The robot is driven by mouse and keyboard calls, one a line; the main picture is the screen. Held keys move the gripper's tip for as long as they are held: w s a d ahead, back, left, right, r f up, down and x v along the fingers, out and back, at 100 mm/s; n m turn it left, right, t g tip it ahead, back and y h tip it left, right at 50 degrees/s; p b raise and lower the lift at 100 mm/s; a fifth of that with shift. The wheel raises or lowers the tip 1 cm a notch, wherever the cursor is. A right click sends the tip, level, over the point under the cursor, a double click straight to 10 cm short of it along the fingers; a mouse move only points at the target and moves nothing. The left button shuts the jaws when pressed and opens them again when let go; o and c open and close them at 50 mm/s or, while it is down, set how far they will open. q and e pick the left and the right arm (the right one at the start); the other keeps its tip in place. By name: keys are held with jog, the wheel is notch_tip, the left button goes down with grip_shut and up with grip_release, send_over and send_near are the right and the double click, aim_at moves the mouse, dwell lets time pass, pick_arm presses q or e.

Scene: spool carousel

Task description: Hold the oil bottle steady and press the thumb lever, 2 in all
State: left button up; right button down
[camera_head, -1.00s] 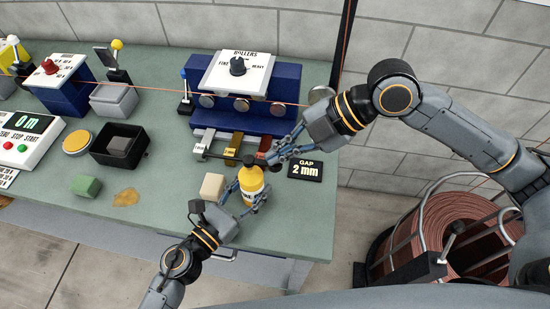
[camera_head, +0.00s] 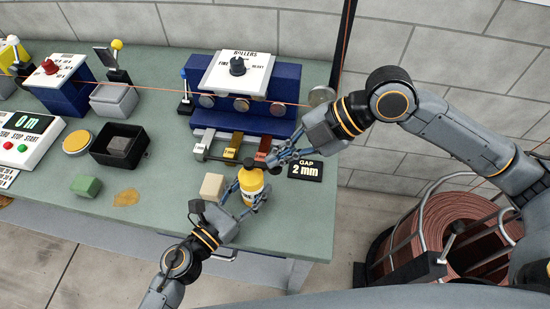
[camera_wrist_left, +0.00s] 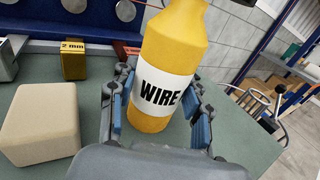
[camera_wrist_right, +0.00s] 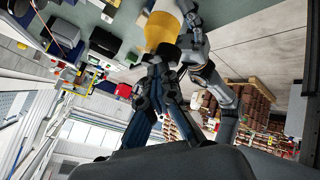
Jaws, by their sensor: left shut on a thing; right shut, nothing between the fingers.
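The yellow oil bottle (camera_head: 252,182) stands upright near the table's front edge, with a dark top (camera_head: 250,162). In the left wrist view the bottle (camera_wrist_left: 175,42) has a white label reading "WIRE". My left gripper (camera_head: 251,198) is shut around its lower body, with a finger on each side (camera_wrist_left: 155,122). My right gripper (camera_head: 270,163) is shut and empty, its fingertips just right of the bottle's dark top; I cannot tell whether they touch it. The bottle (camera_wrist_right: 163,22) also shows beyond the right fingers in the right wrist view. The thumb lever is not clearly distinguishable.
A beige block (camera_head: 212,186) stands close left of the bottle. A "GAP 2 mm" sign (camera_head: 305,170) lies to its right. Behind are several coloured gauge blocks (camera_head: 232,147) and the blue roller stand (camera_head: 285,90). A green block (camera_head: 86,186) lies farther left on the table.

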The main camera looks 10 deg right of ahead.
jog(key=shift+f, duration=0.25)
jog(key=shift+r, duration=1.4)
jog(key=shift+r, duration=2.55)
pick_arm(q)
jog(key=o, duration=1.4)
